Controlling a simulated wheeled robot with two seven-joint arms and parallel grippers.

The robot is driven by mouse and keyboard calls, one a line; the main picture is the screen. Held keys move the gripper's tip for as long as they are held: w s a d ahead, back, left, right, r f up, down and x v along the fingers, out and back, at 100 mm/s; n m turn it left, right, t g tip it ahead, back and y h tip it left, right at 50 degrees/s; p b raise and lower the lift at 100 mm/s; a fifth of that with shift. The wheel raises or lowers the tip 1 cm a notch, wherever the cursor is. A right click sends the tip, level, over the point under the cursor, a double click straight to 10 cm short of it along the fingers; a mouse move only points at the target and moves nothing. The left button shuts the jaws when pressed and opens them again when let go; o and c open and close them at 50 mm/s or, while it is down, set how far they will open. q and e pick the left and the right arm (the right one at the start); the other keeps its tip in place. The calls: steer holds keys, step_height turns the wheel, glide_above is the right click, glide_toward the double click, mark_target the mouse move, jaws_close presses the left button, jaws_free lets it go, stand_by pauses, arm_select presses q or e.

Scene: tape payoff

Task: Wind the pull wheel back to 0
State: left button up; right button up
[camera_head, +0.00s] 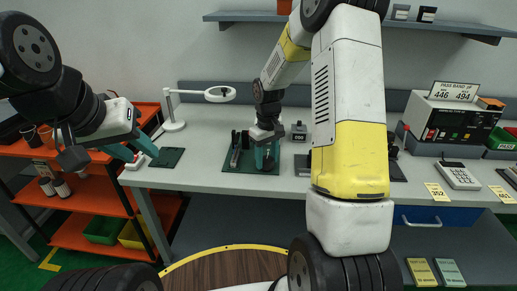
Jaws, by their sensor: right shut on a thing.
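My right gripper (267,158) points down at the right part of a dark green mat (232,164) on the bench. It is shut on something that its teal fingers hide. A dark upright device (237,148) stands on the mat just left of it. I cannot make out the pull wheel; my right arm covers part of the bench. My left gripper (134,156) is open and empty near the bench's left end, by a smaller green mat (167,157).
A white magnifier lamp (174,124) stands behind the left mat. At right are a tester box (451,122) marked 446 to 494, a keypad device (458,175) and yellow tags. An orange rack (90,190) stands left. Bare bench lies between the two green mats.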

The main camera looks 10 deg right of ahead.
mark_target(267, 159)
steer(key=shift+w, duration=0.1)
stand_by(0.3)
steer(key=o, duration=1.4)
steer(key=shift+c, duration=0.2)
step_height(267, 159, up, 7)
steer(key=shift+r, duration=0.45)
